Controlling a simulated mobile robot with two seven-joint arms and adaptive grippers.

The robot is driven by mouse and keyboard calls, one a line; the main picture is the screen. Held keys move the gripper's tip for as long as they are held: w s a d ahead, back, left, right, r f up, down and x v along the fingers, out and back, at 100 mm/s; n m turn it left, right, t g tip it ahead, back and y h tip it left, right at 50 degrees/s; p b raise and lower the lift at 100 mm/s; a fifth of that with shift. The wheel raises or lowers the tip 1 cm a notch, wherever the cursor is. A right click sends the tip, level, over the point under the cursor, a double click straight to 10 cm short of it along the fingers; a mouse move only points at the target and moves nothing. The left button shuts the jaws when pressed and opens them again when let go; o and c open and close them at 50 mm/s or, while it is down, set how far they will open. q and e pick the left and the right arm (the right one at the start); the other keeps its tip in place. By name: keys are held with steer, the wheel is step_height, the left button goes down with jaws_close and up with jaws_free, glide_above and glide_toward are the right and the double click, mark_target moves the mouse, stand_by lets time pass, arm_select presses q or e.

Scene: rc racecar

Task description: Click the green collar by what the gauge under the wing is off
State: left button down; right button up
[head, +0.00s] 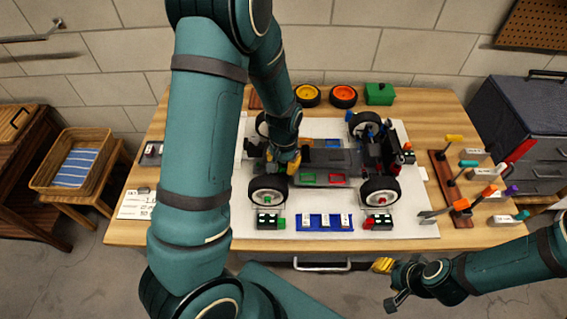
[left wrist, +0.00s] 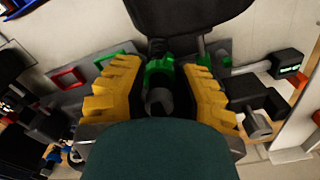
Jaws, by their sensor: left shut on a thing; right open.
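The racecar (head: 328,158), a grey chassis with black tyres, stands on a white mat. My left gripper (head: 291,161) reaches down at its left end, between the left wheels. In the left wrist view its yellow fingers (left wrist: 160,78) are closed around the green collar (left wrist: 157,70), whose green shows between and behind the fingers. A grey rod end shows between them. The collar is hidden in the head view. A black box with a green-lit face (left wrist: 289,70) shows at the right of the wrist view; its reading is illegible. My right gripper (head: 383,265) is open and empty, before the table's front edge.
Two small boxes with faces, one with a green part (head: 268,221) and one with a red part (head: 378,222), flank a blue rack (head: 325,221). A tool rack (head: 450,195) with coloured handles stands right. Spare wheels (head: 343,96) and a green box (head: 379,93) are behind.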

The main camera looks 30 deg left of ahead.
arm_select(q)
steer(key=n+p, duration=0.1)
steer(key=n, duration=0.2)
steer(key=shift+d+n, duration=0.1)
steer(key=shift+n, duration=0.3)
steer(key=c, duration=0.7)
jaws_free()
steer(key=shift+o, duration=0.2)
step_height(320, 180, up, 12)
